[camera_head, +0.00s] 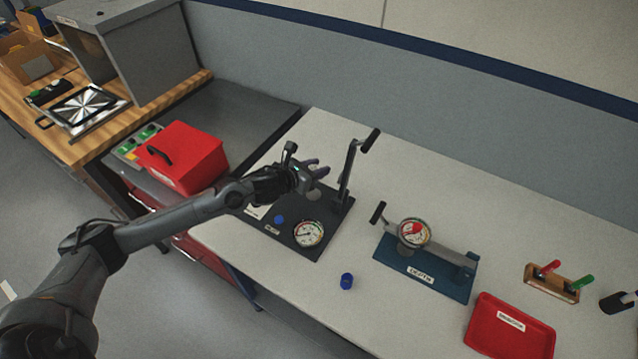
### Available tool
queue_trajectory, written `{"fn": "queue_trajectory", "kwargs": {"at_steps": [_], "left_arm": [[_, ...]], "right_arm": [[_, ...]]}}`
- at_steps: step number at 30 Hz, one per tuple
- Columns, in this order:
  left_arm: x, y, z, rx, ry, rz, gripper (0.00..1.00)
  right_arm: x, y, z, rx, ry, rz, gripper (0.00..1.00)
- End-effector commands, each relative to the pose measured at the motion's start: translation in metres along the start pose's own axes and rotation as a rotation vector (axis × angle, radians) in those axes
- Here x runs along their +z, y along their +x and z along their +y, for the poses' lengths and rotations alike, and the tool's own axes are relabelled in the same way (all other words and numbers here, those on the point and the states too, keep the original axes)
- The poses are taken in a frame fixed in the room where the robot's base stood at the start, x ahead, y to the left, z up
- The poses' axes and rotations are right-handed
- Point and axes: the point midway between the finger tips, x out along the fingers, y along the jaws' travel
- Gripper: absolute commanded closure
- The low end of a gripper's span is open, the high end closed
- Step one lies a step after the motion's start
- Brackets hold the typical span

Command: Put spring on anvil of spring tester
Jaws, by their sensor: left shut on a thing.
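The spring tester (268,236) is a dark base plate with a white dial gauge (309,234), an upright post and a lever with a black handle (370,140). A small grey round piece (314,195), which looks like its anvil, shows near the post. My left gripper (318,168) is over the tester, close to the post and just above this round piece. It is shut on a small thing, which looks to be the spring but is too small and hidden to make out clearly. I cannot tell whether it touches the anvil. My right gripper is not in view.
A blue cap (280,219) is on the tester plate and another blue piece (347,281) on the table. A red box (184,157) stands left. The table's front is clear.

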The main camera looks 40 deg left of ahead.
Motion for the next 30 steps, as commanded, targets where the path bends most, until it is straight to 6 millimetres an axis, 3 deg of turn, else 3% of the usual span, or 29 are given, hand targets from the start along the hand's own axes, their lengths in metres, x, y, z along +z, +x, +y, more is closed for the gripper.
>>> {"fn": "queue_trajectory", "kwargs": {"at_steps": [3,11,19,30], "left_arm": [[-0.018,0.007,0.000,0.000,-0.002,0.001,0.95],[-0.032,0.013,0.000,0.001,0.000,-0.001,0.95],[-0.061,0.025,-0.001,0.001,-0.002,0.001,0.95],[-0.065,0.027,0.000,0.000,0.001,-0.001,0.95]], "right_arm": [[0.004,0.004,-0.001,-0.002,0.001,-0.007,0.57],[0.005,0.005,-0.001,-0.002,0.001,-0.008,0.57],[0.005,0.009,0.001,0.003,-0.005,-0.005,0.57],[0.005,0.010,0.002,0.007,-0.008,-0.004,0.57]]}}
